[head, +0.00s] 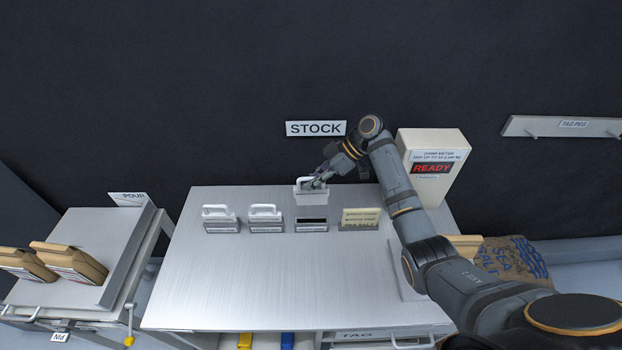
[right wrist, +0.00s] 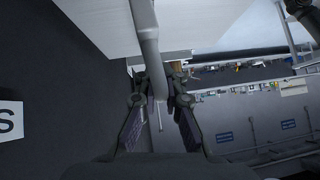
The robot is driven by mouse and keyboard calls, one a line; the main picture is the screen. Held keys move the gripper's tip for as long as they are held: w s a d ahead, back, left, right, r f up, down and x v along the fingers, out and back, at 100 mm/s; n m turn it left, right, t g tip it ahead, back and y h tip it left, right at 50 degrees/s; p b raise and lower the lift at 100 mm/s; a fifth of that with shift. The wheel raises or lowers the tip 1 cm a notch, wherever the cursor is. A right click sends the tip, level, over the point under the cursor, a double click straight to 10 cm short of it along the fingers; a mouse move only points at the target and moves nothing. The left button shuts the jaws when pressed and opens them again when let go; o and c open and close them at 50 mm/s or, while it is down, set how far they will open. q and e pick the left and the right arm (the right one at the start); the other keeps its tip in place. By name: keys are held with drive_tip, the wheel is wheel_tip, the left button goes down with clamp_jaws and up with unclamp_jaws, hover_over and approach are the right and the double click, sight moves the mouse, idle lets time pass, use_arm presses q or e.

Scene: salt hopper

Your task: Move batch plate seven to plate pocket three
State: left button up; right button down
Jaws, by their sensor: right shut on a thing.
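My right gripper (head: 318,182) is shut on the white handle of a pale plate (head: 312,197), held above the metal table. The right wrist view shows the gripper's fingers (right wrist: 160,88) on either side of the handle bar (right wrist: 146,35), with the pale plate (right wrist: 200,20) beyond. Its number cannot be read. Below it is a holder with an empty dark slot (head: 311,224). Two similar plates with white handles, a left one (head: 217,213) and a middle one (head: 265,213), stand in holders to its left. Pocket numbers are not readable. My left gripper is not in view.
A cream card (head: 360,218) stands right of the empty slot. A damp meter reading READY (head: 433,168) stands at the back right. A STOCK sign (head: 316,128) hangs on the wall. The table's front half (head: 270,285) is clear. A side bench (head: 75,240) holds brown packs.

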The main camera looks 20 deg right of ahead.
sight(315, 194)
drive_tip(key=shift+g+y, duration=0.3)
drive_tip(key=shift+g, duration=0.1)
drive_tip(key=shift+s+f+b, duration=0.15)
drive_tip(key=shift+f+b, duration=2.15)
drive_tip(key=shift+f, duration=0.55)
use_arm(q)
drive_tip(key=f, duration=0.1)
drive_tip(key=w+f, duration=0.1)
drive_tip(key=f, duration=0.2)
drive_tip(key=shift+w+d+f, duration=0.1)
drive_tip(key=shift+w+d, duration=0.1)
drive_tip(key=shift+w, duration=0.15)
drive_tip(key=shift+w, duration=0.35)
use_arm(e)
drive_tip(key=shift+f, duration=0.25)
use_arm(q)
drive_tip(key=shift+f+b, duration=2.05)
drive_tip(key=shift+b, duration=0.05)
use_arm(e)
drive_tip(key=shift+f, duration=2.65)
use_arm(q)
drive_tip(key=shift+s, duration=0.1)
use_arm(e)
drive_tip(key=c, duration=1.4)
unclamp_jaws()
drive_tip(key=shift+s, duration=0.1)
drive_tip(key=shift+o, duration=0.3)
